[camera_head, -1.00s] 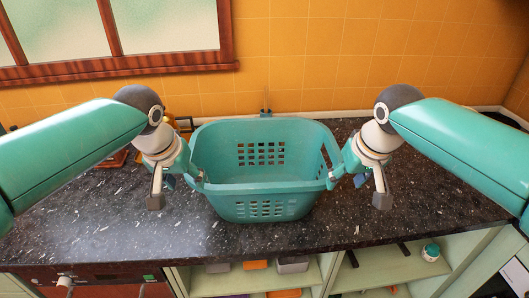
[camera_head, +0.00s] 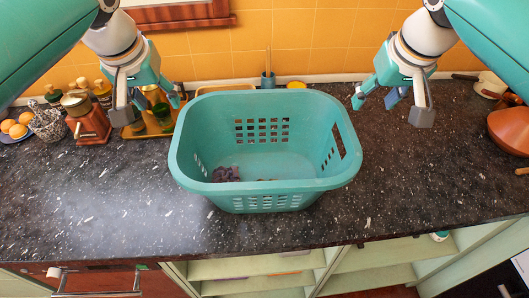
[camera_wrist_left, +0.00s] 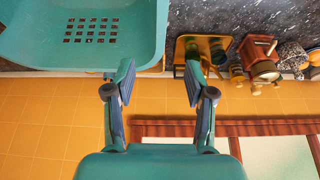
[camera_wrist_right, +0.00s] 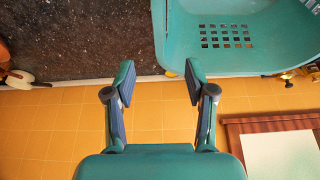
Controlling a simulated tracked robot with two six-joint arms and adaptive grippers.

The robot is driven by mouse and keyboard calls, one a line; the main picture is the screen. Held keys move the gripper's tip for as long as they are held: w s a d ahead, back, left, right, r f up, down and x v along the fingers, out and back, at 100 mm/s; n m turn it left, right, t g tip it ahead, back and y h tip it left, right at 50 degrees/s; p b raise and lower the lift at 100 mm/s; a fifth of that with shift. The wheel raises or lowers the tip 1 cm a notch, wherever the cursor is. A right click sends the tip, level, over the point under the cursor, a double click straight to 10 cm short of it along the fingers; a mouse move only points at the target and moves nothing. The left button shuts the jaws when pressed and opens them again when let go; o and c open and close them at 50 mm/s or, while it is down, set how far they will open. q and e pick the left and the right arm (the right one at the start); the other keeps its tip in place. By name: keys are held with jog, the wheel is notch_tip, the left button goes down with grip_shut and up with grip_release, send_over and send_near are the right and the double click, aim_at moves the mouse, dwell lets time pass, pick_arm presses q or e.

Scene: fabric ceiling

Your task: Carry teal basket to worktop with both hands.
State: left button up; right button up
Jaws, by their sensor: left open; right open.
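The teal basket (camera_head: 262,198) stands upright on the dark speckled worktop (camera_head: 110,215), near the middle of the head view. A small dark purplish item (camera_head: 226,174) lies inside it. My left gripper (camera_head: 160,103) is open and empty, raised to the left of the basket. My right gripper (camera_head: 388,103) is open and empty, raised to the right of the basket. Both are clear of the basket walls. The left wrist view shows part of the basket (camera_wrist_left: 130,40) at upper left; the right wrist view shows part of it (camera_wrist_right: 270,60) at upper right.
On the left stand a brown grinder (camera_head: 88,122), a speckled mortar (camera_head: 46,122), oranges (camera_head: 17,128) and bottles on a tray. A copper pot (camera_head: 510,128) is at the right edge. A tiled wall (camera_head: 300,35) is behind. Worktop in front and beside the basket is clear.

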aim_at(179, 130)
pick_arm(q)
jog(key=x, duration=1.7)
jog(key=shift+d, duration=0.15)
pick_arm(e)
jog(key=x, duration=1.7)
jog(key=shift+s+d, duration=0.1)
jog(key=shift+d, duration=0.05)
pick_arm(q)
grip_shut()
pick_arm(e)
grip_shut()
pick_arm(q)
jog(key=shift+r, duration=0.1)
